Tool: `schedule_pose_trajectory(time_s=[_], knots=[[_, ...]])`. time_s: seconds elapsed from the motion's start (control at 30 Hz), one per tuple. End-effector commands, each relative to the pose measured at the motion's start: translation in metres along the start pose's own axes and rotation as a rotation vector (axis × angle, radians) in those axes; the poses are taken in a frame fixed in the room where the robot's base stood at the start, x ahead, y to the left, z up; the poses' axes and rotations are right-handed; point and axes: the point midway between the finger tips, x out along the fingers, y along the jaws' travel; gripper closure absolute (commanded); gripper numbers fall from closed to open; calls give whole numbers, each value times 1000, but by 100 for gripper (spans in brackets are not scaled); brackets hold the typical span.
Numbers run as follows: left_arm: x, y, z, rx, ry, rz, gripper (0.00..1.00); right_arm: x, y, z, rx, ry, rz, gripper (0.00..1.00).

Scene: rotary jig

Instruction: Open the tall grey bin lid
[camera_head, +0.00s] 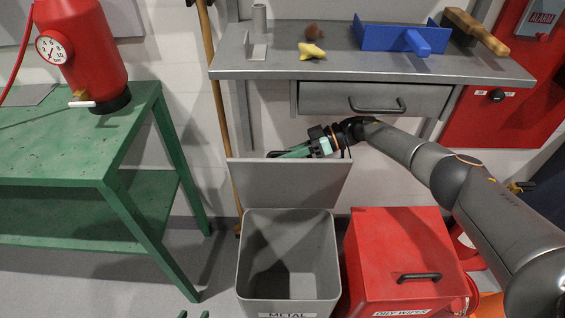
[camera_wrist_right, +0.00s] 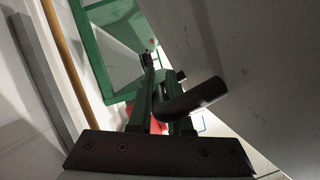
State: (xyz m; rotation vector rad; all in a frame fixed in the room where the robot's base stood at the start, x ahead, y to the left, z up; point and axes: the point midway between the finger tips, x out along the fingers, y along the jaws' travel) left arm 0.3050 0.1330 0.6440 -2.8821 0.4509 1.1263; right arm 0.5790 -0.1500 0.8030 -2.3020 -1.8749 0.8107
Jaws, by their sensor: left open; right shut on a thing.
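The tall grey bin (camera_head: 286,262), labelled METAL, stands on the floor with its mouth open. Its grey lid (camera_head: 290,184) is raised about upright at the back edge of the bin. My right arm reaches in from the right, and its green-fingered gripper is at the lid's top edge, partly hidden behind it. In the right wrist view my right gripper (camera_wrist_right: 160,88) is shut on the dark lid handle (camera_wrist_right: 196,97), beside the lid's broad grey face (camera_wrist_right: 245,60).
A red bin (camera_head: 400,258) with a black handle stands right of the grey bin. A green table (camera_head: 75,140) with a red extinguisher (camera_head: 85,50) is at left. A grey workbench (camera_head: 370,65) with a drawer is behind. A broom handle (camera_head: 215,100) stands left of the lid.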

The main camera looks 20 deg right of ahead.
Motion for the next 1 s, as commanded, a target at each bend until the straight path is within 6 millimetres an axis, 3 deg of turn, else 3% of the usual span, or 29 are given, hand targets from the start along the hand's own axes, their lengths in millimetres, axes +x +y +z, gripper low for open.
schedule_pose_trajectory(time_s=[0.33, 0.37, 0.47, 0.77, 1.0], knots=[[1, 0, -1, 3, 3, 1, 50, 0, 1, 1, 4, -2, 2, 100], [1, 0, -1, 3, 3, 1, 50, 0, 1, 1, 4, -2, 2, 82], [1, 0, -1, 3, 4, 1, 50, 0, 1, 1, 3, -2, 2, 70], [0, 0, 1, 2, 1, 1, 50, -2, 1, 1, 2, -1, 1, 70], [4, 0, 8, 1, -5, 1, 50, -36, 6, 11, 5, -1, 6, 70]])
